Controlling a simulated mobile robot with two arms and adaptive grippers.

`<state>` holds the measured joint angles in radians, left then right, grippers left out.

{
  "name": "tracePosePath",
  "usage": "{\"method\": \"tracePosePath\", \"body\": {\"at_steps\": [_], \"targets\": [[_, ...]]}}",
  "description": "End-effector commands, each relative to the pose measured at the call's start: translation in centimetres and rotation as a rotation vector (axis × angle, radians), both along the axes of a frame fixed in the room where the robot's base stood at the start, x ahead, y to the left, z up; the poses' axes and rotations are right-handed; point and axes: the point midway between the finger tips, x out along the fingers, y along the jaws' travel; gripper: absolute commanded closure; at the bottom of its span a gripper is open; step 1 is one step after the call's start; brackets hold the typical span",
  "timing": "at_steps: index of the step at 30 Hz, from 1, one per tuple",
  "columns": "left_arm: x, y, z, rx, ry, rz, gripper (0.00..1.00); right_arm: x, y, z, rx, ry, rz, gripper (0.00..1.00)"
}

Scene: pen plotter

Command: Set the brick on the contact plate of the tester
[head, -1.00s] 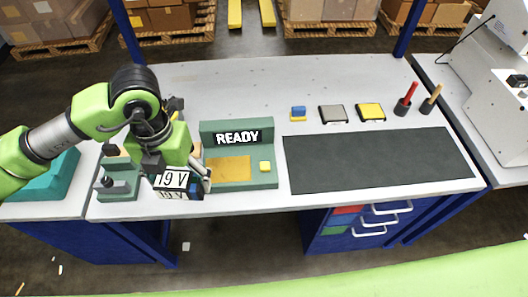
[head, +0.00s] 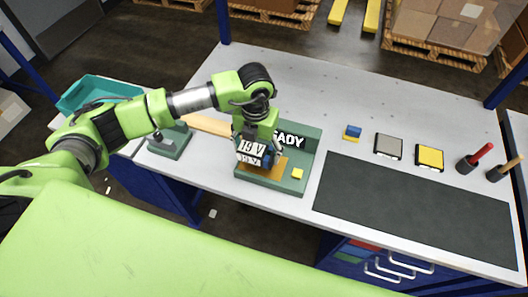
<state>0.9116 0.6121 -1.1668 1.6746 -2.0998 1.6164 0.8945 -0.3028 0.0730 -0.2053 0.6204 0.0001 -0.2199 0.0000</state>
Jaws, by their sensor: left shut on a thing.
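The tester (head: 311,148) is a green unit with a raised back panel reading READY, partly hidden by my arm. Its orange contact plate (head: 272,170) lies in the base, with a yellow button (head: 297,173) to its right. My left gripper (head: 258,147) is shut on the brick (head: 250,156), a dark block with white labels reading 19 V. The brick is over or on the contact plate, covering its left part. I cannot tell whether it touches the plate. My right gripper is not in view.
A dark mat (head: 415,205) covers the bench's right front. Behind it are a blue and yellow block (head: 352,132), a grey pad (head: 388,145), a yellow pad (head: 429,156) and two holders with red and tan handles. A green stand (head: 170,143) is left of the tester.

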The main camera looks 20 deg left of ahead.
Motion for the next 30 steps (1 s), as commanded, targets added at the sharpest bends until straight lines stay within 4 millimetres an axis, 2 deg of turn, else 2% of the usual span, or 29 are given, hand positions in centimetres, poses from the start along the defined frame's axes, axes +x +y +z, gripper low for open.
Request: {"method": "tracePosePath", "body": {"at_steps": [6, 11, 18, 30], "targets": [[2.0, -0.9, -2.3, -0.001, -0.001, 0.001, 0.58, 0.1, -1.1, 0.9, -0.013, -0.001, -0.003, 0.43], [2.5, -1.2, -3.1, -0.002, -0.002, 0.001, 0.58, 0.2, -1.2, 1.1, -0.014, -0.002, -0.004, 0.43], [2.6, -1.2, -6.0, -0.002, -0.001, 0.001, 0.58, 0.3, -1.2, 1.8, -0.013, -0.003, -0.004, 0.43], [2.6, -1.2, -6.8, -0.002, -0.003, 0.000, 0.58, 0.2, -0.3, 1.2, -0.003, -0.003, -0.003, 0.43]]}}
